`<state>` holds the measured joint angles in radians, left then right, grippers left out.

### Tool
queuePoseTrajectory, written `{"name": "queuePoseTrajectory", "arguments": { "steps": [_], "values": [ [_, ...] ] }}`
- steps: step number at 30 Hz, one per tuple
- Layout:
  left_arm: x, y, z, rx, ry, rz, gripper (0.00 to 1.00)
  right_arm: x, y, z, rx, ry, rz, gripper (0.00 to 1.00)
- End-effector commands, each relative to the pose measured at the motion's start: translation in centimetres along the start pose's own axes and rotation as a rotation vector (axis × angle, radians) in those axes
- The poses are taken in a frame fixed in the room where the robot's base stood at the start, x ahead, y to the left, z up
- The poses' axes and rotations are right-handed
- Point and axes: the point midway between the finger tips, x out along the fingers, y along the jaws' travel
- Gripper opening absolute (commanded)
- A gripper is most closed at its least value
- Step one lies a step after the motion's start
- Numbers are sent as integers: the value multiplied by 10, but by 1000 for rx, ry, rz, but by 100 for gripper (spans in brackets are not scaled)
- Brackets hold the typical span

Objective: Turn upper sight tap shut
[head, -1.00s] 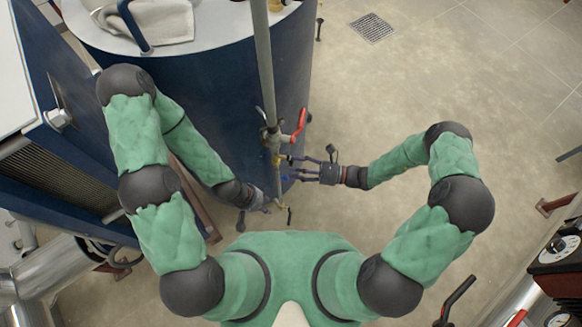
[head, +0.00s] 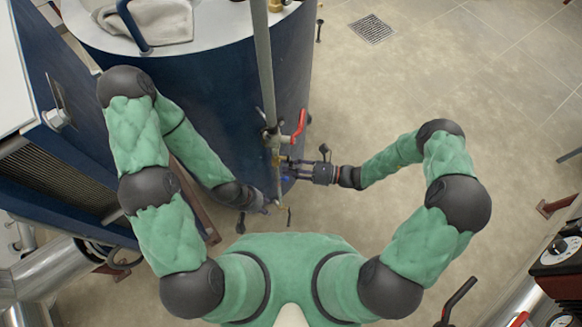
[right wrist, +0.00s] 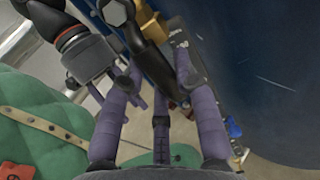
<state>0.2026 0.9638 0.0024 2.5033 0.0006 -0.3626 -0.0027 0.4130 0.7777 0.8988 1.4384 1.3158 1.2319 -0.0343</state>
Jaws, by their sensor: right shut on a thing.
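The upper sight tap shows as a brass body (right wrist: 152,26) with a black lever (right wrist: 152,58) in the right wrist view. In the head view its brass part (head: 277,159) sits on the thin upright pipe beside the blue tank. My right gripper (head: 288,168) reaches it from the right. In the right wrist view my right gripper (right wrist: 160,85) has its purple fingers shut around the black lever; the exact contact is partly hidden. My left gripper (head: 268,208) is low beside the pipe, and its finger opening is too small to tell.
A red-handled valve (head: 300,124) is just above the tap on the pipe (head: 264,70). The blue tank (head: 205,95) stands behind. A lower brass fitting (head: 279,202) is near my left gripper. Floor (head: 400,90) to the right is clear.

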Motion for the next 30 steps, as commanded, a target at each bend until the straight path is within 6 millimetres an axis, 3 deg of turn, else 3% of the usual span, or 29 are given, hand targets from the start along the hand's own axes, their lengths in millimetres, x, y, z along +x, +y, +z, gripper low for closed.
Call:
{"name": "queuePoseTrajectory", "arguments": {
  "steps": [11,30],
  "values": [
    [1,0,0,0,0,0,40,0,-10,0,-158,0,0,0],
    [2,0,0,0,0,0,40,0,-44,13,-754,0,0,0]
  ]
}}
